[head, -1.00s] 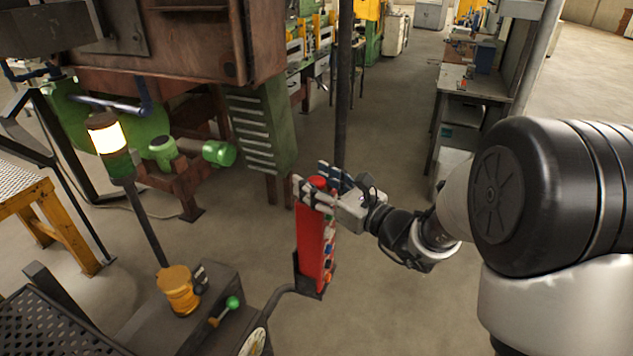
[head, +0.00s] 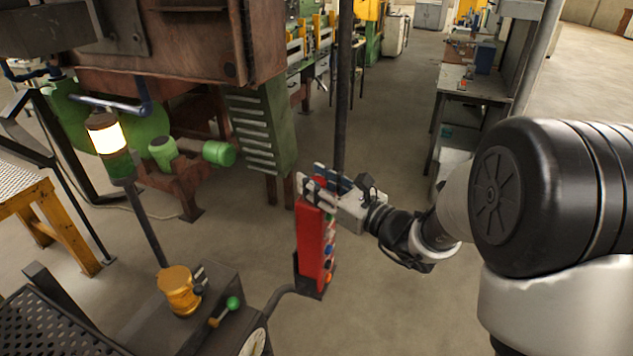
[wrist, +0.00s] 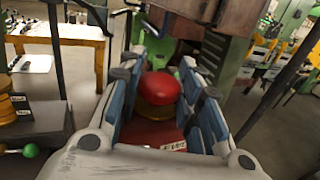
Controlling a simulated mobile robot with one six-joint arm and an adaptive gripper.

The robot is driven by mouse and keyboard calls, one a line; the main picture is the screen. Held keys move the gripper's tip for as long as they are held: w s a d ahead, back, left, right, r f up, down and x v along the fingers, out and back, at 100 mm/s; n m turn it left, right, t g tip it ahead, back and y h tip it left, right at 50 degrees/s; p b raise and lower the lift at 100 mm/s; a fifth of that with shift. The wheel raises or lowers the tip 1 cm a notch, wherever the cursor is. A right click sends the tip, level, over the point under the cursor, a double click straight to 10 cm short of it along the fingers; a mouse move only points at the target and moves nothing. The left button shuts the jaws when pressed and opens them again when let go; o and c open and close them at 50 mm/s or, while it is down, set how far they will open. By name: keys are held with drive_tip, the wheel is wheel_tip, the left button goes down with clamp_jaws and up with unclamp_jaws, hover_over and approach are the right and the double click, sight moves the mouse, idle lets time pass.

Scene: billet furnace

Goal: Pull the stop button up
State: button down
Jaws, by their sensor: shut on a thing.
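The stop button is a red mushroom cap (wrist: 160,88) with a yellowish collar below it, on top of the upright red control box (head: 312,245). The wrist view shows the cap between the two blue-padded fingers of my gripper (wrist: 162,95), with part of a label in front of it. In the head view my gripper (head: 318,183) is at the top of the box, coming from the right, and its fingers hide most of the cap. My gripper is shut on the stop button.
A signal lamp (head: 106,135) on a pole and a console with a green-knobbed lever (head: 233,302) stand to the left. A dark vertical post (head: 344,90) rises just behind my gripper. A green cabinet (head: 262,130) is behind. Open floor lies to the right.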

drive_tip(key=shift+w+r, duration=0.1)
drive_tip(key=shift+r, duration=0.55)
drive_tip(key=c, duration=1.6)
unclamp_jaws()
drive_tip(key=shift+c, duration=0.2)
drive_tip(key=shift+o, duration=1.4)
drive_tip(key=shift+d+r, duration=0.1)
drive_tip(key=shift+o, duration=1)
drive_tip(key=v, duration=1.2)
